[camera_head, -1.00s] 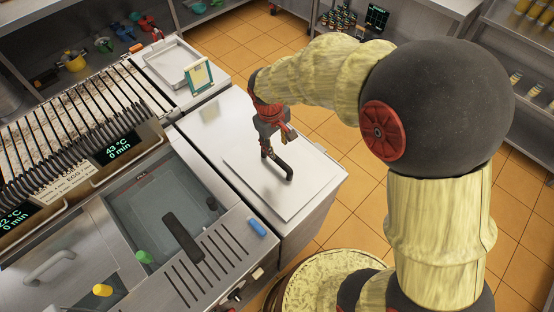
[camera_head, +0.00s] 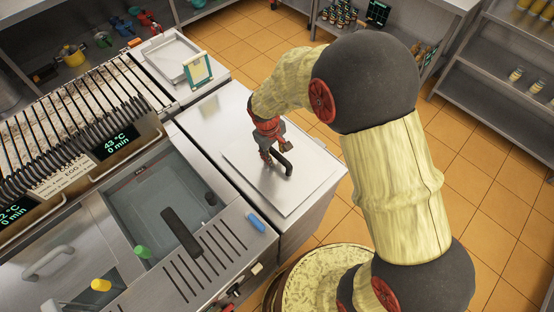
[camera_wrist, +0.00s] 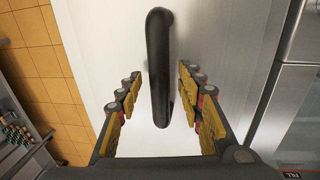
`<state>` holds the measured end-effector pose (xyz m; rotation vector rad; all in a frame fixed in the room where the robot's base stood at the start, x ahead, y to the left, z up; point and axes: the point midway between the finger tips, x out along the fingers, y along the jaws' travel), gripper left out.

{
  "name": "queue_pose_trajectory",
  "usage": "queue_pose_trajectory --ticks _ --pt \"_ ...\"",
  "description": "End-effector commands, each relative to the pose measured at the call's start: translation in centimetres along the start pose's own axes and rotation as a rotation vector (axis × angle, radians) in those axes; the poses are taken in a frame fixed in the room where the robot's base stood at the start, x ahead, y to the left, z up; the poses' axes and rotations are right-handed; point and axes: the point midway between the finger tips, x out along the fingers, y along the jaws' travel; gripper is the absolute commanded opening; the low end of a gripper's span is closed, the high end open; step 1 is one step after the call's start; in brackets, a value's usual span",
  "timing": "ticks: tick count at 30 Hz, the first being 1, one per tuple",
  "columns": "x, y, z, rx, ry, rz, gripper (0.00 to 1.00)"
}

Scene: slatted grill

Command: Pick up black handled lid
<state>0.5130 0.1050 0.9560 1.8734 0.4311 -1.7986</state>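The lid (camera_head: 302,187) is a flat pale metal plate lying on the steel counter to the right of the fryer-like basin. Its black bar handle (camera_head: 284,166) stands up from it, and this handle also shows large in the wrist view (camera_wrist: 159,65). My gripper (camera_head: 277,154) is low over the lid at the handle. In the wrist view my gripper (camera_wrist: 157,88) is open, with one yellow-padded finger on each side of the handle and a visible gap on both sides. The fingertips' exact height against the handle cannot be told.
A steel basin (camera_head: 150,195) with a slotted panel and a black grip (camera_head: 181,232) is left of the lid. A blue handle (camera_head: 256,223) lies near the counter's edge. A framed card (camera_head: 198,70) and tray (camera_head: 163,62) stand behind. Tiled floor is free at right.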

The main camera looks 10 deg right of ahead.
Motion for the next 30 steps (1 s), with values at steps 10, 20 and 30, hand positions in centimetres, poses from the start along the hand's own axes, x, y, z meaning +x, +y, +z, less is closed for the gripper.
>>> queue_pose_trajectory --ticks 10,20,30 --pt "-0.11 0.01 -0.02 0.0 0.001 0.0 0.26" --pt "-0.12 0.01 -0.02 -0.001 0.001 0.0 0.07" --pt "-0.12 0.01 -0.02 -0.001 0.001 0.0 0.0"
